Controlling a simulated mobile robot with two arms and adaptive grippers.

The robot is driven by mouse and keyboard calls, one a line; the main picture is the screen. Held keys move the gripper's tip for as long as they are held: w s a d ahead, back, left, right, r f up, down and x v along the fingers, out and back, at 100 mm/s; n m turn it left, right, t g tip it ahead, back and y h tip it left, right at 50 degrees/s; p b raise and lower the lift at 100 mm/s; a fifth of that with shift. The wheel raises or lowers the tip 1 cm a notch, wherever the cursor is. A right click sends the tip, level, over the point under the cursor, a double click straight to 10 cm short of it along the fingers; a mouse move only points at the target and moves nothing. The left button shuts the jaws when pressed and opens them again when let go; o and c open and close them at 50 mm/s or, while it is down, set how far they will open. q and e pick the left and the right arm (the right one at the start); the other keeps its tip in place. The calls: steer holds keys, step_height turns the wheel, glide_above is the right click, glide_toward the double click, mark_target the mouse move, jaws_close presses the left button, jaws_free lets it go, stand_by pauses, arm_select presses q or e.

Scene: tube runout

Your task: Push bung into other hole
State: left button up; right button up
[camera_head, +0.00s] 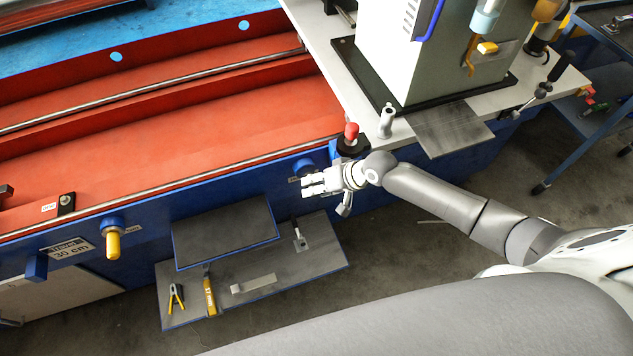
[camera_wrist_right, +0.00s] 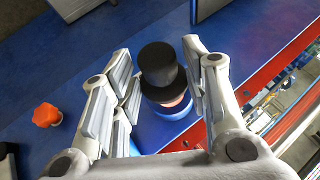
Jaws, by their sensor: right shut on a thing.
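My right gripper (camera_head: 313,186) is at the blue front wall of the red-lined trough, beside a blue round fitting (camera_head: 304,167). In the right wrist view the right gripper (camera_wrist_right: 162,85) is shut on a black bung (camera_wrist_right: 158,62) with a wide flange. The bung is in front of a blue ring (camera_wrist_right: 174,112) with a pinkish-orange inside, partly hidden behind the flange. I cannot tell whether the bung is in the hole. Another blue ring (camera_head: 112,222) with a yellow piece (camera_head: 113,245) sticking out is farther left on the wall. My left gripper is not in view.
A grey shelf (camera_head: 320,250) below the wall holds pliers (camera_head: 176,298) and a yellow tool (camera_head: 209,296). A red knob (camera_head: 351,131) stands above my right gripper. An orange knob (camera_wrist_right: 47,115) shows in the wrist view. A machine cabinet (camera_head: 400,60) is behind right.

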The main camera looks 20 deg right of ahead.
steer(key=shift+s, duration=0.25)
steer(key=shift+p, duration=0.35)
steer(key=shift+w+a+b, duration=0.1)
steer(key=shift+w+b, duration=0.2)
steer(key=shift+w, duration=0.2)
stand_by(0.7)
steer(key=shift+w+r, duration=0.1)
steer(key=shift+w, duration=0.15)
steer(key=shift+s+p, duration=0.5)
steer(key=shift+p, duration=0.1)
steer(key=s+p, duration=0.2)
steer(key=s, duration=0.2)
